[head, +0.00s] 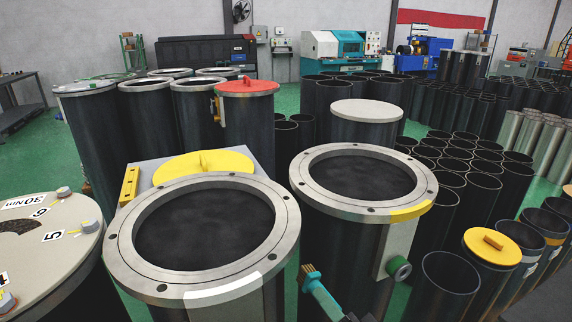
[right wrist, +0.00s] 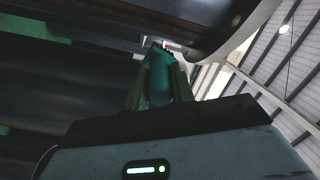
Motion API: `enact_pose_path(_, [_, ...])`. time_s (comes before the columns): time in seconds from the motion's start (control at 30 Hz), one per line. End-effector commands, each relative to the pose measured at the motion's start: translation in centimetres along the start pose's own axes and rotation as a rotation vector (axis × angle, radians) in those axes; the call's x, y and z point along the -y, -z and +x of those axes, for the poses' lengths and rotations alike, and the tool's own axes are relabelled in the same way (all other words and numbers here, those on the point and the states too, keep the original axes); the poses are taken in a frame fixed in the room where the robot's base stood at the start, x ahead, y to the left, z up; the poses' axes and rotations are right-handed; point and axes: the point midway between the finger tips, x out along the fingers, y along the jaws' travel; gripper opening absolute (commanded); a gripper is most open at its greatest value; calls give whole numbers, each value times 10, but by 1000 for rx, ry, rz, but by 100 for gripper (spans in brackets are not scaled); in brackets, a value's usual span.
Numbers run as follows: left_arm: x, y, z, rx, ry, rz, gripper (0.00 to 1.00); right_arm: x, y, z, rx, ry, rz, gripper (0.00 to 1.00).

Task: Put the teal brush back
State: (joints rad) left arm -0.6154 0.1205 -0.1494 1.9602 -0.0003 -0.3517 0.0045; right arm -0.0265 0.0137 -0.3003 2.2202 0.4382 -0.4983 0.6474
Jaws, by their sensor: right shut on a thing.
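The teal brush (head: 322,294) shows low in the head view, tilted, its tan bristles pointing up and left. In the head view only a dark bit of this gripper shows at the bottom edge. A green-rimmed round fitting (head: 398,268) sits on the right cylinder's side plate. My left gripper is not in view.
A yellow-lidded tube (head: 492,247) and open dark tubes (head: 447,285) stand at the right. A pale lid with numbered tags (head: 35,238) is at the left.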

Motion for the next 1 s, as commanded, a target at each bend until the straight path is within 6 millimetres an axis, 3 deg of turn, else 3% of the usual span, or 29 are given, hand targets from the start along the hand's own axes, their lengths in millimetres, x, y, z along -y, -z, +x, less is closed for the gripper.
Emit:
enact_pose_path(0.5, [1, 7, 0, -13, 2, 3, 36, 9, -2, 3, -1, 2, -54, 2])
enact_pose_path(0.67, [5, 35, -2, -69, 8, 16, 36, 13, 1, 4, -5, 9, -360, 2])
enact_pose_path(0.9, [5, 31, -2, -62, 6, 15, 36, 7, -2, 3, 0, 1, -931, 2])
enact_pose_path(1.0, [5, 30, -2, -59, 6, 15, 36, 7, -3, 3, -1, 0, -1060, 2])
